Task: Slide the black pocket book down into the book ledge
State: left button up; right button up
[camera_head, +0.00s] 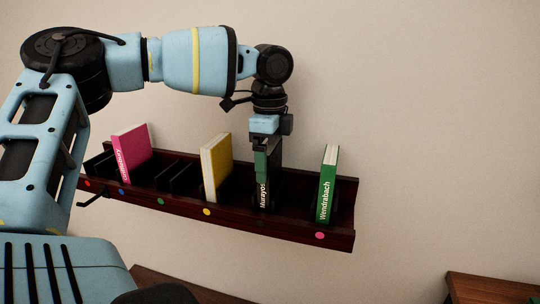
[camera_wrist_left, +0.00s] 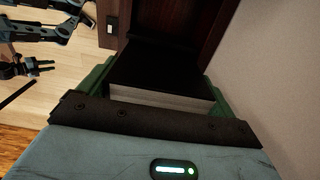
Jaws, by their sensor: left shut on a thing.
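The black pocket book (camera_head: 263,192), spine marked "Murayos…", is upright at the dark red-brown book ledge (camera_head: 230,217), between the yellow and green books. My left gripper (camera_head: 262,150) points down and is shut on its top. In the left wrist view, the black cover and pale page edges (camera_wrist_left: 165,98) show between the fingers. The book's lower end is at the ledge's trough, close behind the front lip; I cannot tell whether it touches the bottom. A dark pronged part (camera_wrist_left: 40,67) at the wrist view's left may be my right gripper; its state is unclear.
A pink book (camera_head: 132,153) and a yellow book (camera_head: 216,167) stand left of the black book, a green book (camera_head: 328,184) to its right. Black dividers (camera_head: 180,178) and coloured dots mark the ledge. The wall (camera_head: 430,140) rises behind. A wooden surface (camera_head: 490,287) is lower right.

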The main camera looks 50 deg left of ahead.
pick_arm(q)
jog(key=shift+r, duration=0.1)
pick_arm(e)
jog(key=shift+w, duration=0.3)
pick_arm(q)
jog(key=o, duration=1.2)
jog(key=shift+c, duration=0.2)
jog(key=shift+r, duration=3.9)
pick_arm(e)
jog(key=shift+s+f, duration=0.2)
jog(key=shift+s, duration=0.25)
jog(key=shift+w, duration=0.1)
